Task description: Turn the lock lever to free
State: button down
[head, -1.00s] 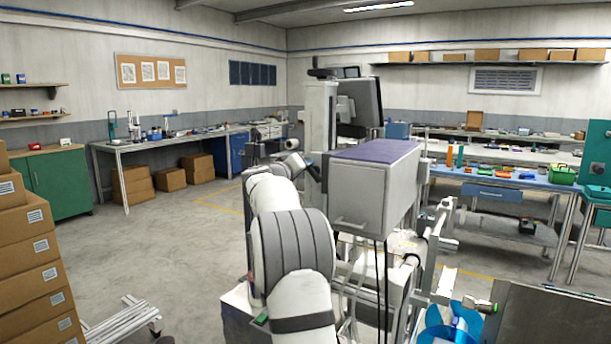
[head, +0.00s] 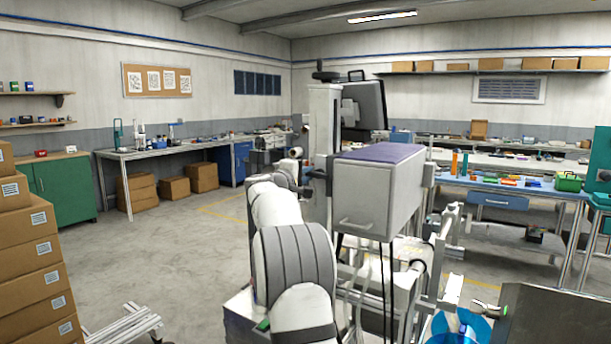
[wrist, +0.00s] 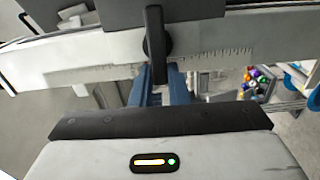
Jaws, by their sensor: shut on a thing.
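The lock lever, a black handle (wrist: 155,35), stands upright in the picture at the top middle of the wrist view, in front of a pale beam (wrist: 100,68) with ruler marks. My gripper (wrist: 158,76) has its two blue-grey fingers on either side of the lever's lower end and is shut on it. The exact contact is small and partly hidden. In the head view my white arm reaches forward, and neither the gripper nor the lever can be made out there.
A grey box with a purple top (head: 377,195) stands on the machine just right of my arm. A blue spool (head: 458,328) is at the bottom right. Stacked cartons (head: 30,255) stand at the left. The floor between is mostly clear.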

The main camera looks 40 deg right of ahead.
jog(key=shift+f+n, duration=0.1)
jog(key=shift+n, duration=0.3)
jog(key=c, duration=1.4)
grip_release()
jog(key=b+v, duration=0.1)
jog(key=v, duration=0.7)
jog(key=shift+b, duration=0.35)
